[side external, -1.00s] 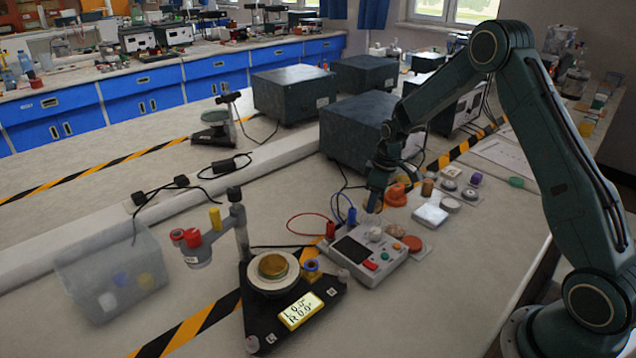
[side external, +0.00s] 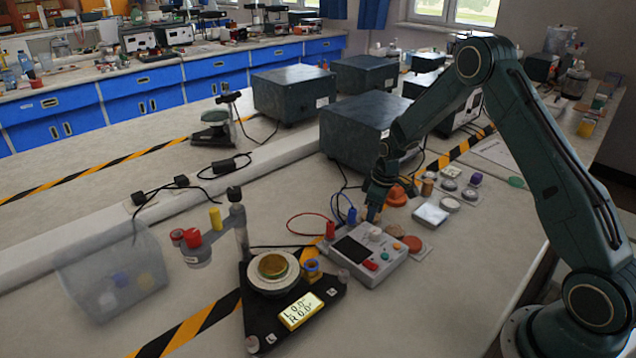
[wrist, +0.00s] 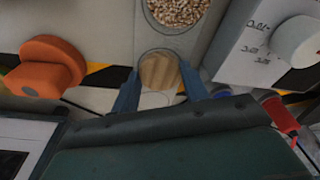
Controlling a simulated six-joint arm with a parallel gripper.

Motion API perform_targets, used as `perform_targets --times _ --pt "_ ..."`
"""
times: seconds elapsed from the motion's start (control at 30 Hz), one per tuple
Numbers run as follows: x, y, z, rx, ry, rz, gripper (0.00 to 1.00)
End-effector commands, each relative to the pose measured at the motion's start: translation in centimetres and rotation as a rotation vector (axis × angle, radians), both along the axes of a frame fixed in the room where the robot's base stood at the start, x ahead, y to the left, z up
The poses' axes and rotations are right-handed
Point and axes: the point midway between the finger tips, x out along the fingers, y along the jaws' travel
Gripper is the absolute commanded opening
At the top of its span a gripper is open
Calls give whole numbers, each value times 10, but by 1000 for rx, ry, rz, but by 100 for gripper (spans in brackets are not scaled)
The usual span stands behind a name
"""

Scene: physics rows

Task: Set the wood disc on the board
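The wood disc (wrist: 158,68) is a round tan piece with visible grain, on a pale strip (wrist: 122,25) in the wrist view. My gripper (wrist: 158,78) has its two blue fingers apart, one on each side of the disc and very close to it; contact cannot be made out. In the side view my gripper (side external: 374,214) is low behind the grey meter and hides the disc. The frames do not show for sure which thing is the board; a bright white square plate (side external: 431,214) lies to the right of the gripper.
A grain-filled disc (wrist: 178,10) is beside the wood disc. An orange knobbed piece (wrist: 45,68) stands to the left. The meter (side external: 368,254), with red and blue plugs, is close by. A black triangular stand (side external: 262,318) bears a round pan. Dark boxes (side external: 358,132) stand behind.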

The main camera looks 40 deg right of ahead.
Motion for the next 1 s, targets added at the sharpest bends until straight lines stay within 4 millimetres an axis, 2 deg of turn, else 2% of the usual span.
perform_targets --times 0.37,0.57,0.77,1.0 --pt "0 0 1 0 0 0 54" --pt "0 -1 8 -1 -1 0 54" --pt "-2 -2 27 -2 -4 0 54" --pt "-8 -4 63 -1 -4 -1 54"
